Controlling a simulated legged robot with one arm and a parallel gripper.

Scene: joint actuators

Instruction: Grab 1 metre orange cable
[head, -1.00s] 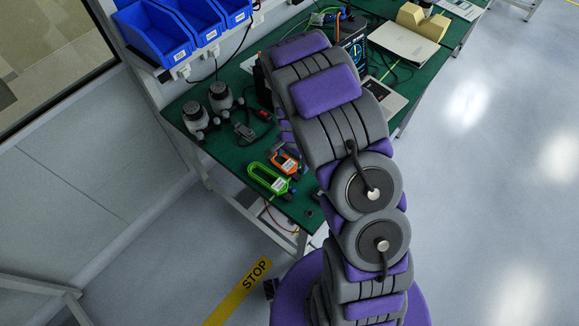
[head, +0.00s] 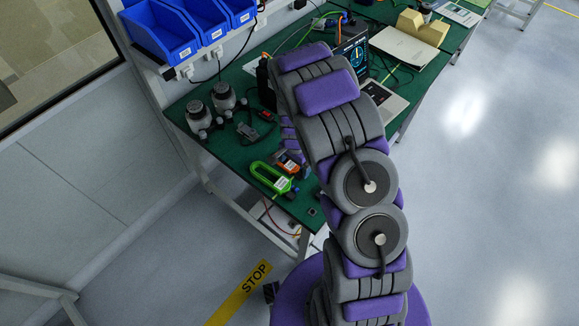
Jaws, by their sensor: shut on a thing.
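The orange cable (head: 282,158) is a small coiled piece near the front of the green bench, beside a green labelled piece (head: 268,179). Only part of the orange cable shows; my arm and gripper cover the rest. My gripper (head: 289,143) shows as a purple and grey part just behind my arm, directly over the orange cable. It is shut on the orange cable, though its fingertips are mostly hidden. I cannot tell whether the cable is lifted off the bench.
Two round grey devices (head: 223,96) and a small dark tool (head: 246,131) stand left of my gripper. Blue bins (head: 160,35) hang over the bench's back edge.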

